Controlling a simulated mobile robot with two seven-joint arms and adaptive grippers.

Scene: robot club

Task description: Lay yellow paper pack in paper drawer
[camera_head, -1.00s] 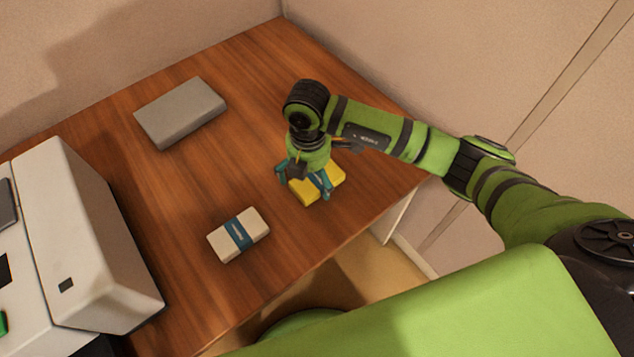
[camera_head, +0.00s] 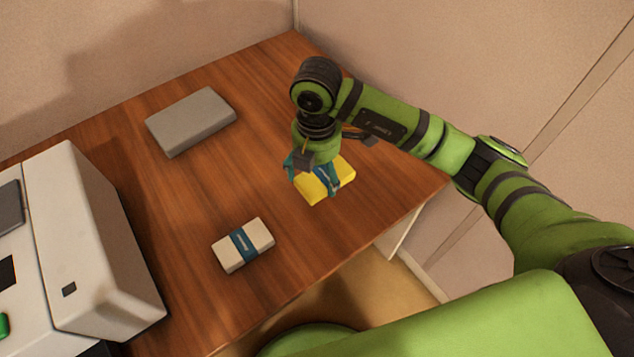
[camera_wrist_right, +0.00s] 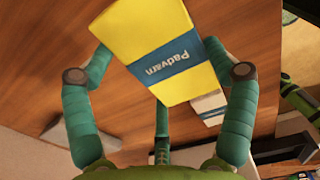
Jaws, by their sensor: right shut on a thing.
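The yellow paper pack (camera_head: 334,176) has a blue band and is held by my right gripper (camera_head: 316,174) over the wooden table, near its right side. In the right wrist view the pack (camera_wrist_right: 128,27) shows its "Padvarn" label, between the teal fingers of the gripper (camera_wrist_right: 165,75), which is shut on it. The pack appears raised a little above the table. My left gripper is not in view. I cannot make out a paper drawer for certain; a white machine (camera_head: 100,250) stands at the left.
A white pack with a blue band (camera_head: 257,236) lies on the table (camera_head: 185,215) left of the gripper. A grey box (camera_head: 190,122) lies at the back left. Walls rise behind and to the right. The middle of the table is clear.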

